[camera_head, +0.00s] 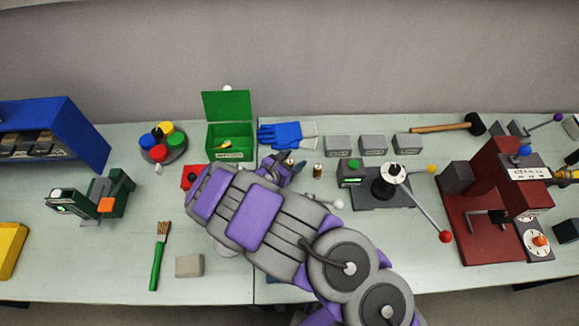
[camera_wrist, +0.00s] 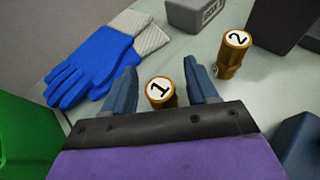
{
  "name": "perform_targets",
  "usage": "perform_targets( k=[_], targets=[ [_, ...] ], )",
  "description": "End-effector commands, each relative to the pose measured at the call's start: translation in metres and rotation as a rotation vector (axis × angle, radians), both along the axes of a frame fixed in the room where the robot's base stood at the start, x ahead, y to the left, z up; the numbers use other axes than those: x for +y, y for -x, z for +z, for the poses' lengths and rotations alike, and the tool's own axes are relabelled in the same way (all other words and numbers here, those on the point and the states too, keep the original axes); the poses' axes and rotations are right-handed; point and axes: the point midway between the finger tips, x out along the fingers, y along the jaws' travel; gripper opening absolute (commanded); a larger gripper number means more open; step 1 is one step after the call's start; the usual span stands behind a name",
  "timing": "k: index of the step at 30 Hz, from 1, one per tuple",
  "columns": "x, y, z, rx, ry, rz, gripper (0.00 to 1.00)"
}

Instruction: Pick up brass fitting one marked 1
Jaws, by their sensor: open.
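Brass fitting one is a small brass cylinder with a white top marked 1 (camera_wrist: 161,91). In the wrist view it stands between the two open fingers of my gripper (camera_wrist: 162,90), with a gap visible on each side. In the head view my gripper (camera_head: 287,166) reaches toward the back of the bench, and I cannot make out fitting one there. Brass fitting two, marked 2 (camera_wrist: 232,54), stands upright to the right of my gripper, and it also shows in the head view (camera_head: 318,171).
Blue gloves with grey cuffs (camera_head: 285,135) lie behind my gripper. A green open box (camera_head: 230,143) stands to the left. A grey block marked BOX 1 (camera_wrist: 197,14) stands behind. A green-topped device (camera_head: 352,172) and a lever press (camera_head: 391,181) stand to the right.

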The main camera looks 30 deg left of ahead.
Motion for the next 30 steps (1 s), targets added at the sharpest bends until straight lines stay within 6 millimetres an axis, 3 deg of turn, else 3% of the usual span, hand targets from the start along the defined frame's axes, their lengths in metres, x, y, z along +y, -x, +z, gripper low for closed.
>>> perform_targets(
  k=[8,26,30],
  targets=[
    [-0.0004,-0.0037,-0.0012,0.000,0.000,0.000,0.58],
    [-0.0005,-0.0035,-0.0011,0.000,0.000,0.000,0.02],
    [-0.0005,-0.0035,-0.0011,0.000,0.000,0.000,0.00]
  ],
)
